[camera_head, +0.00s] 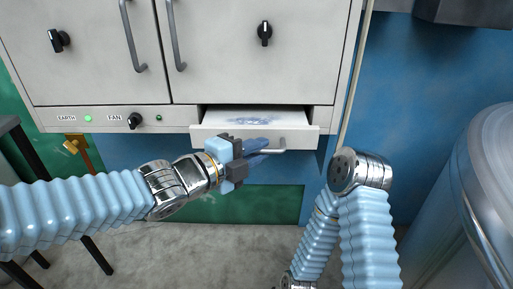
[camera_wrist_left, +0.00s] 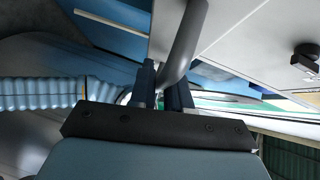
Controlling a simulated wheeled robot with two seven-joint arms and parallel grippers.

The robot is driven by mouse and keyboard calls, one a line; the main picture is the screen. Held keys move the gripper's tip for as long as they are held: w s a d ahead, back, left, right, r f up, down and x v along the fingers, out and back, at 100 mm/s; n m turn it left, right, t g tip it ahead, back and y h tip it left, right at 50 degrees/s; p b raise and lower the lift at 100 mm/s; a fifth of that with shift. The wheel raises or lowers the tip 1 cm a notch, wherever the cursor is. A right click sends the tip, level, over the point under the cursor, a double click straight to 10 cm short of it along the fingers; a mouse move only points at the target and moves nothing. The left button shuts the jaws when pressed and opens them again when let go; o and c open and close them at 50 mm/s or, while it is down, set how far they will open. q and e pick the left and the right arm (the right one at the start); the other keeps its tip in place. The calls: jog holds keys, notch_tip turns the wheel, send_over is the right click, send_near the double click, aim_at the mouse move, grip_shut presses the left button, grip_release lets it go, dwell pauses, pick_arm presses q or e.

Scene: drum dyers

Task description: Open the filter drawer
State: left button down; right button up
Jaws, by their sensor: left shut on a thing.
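The filter drawer (camera_head: 297,133) is pulled out below the right cabinet door in the head view. Its white tray has bluish lint on the bottom. My left gripper (camera_head: 262,149) is at the drawer front, shut on the drawer's bar handle (camera_head: 278,151). In the left wrist view the grey handle (camera_wrist_left: 187,40) runs down between the two fingers of my left gripper (camera_wrist_left: 164,88). The gripper hides part of the handle and the drawer front. My right arm hangs folded at the right, and its gripper is not visible.
The cabinet has two doors with vertical handles (camera_head: 175,35) and black knobs (camera_head: 265,33). A panel with a fan knob (camera_head: 135,121) and green lamps is left of the drawer. A large metal drum (camera_head: 490,165) stands at the right. The floor (camera_head: 215,255) below is clear.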

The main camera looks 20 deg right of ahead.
pick_arm(q)
jog(key=s+a+b, duration=0.1)
jog(key=s+a, duration=0.1)
jog(key=s, duration=0.5)
jog(key=shift+b, duration=0.4)
pick_arm(e)
notch_tip(320, 180, down, 3)
jog(key=shift+d+r, duration=0.15)
jog(key=shift+r, duration=0.05)
pick_arm(q)
jog(key=c, duration=1.2)
grip_release()
jog(key=shift+a, duration=0.1)
jog(key=p+v, duration=0.4)
jog(key=v, duration=0.9)
jog(key=shift+s+a, duration=0.25)
pick_arm(e)
jog(key=shift+s+a+r, duration=0.1)
jog(key=shift+a+r, duration=0.1)
jog(key=shift+r, duration=0.85)
jog(key=shift+a+r, duration=0.15)
jog(key=shift+r, duration=0.85)
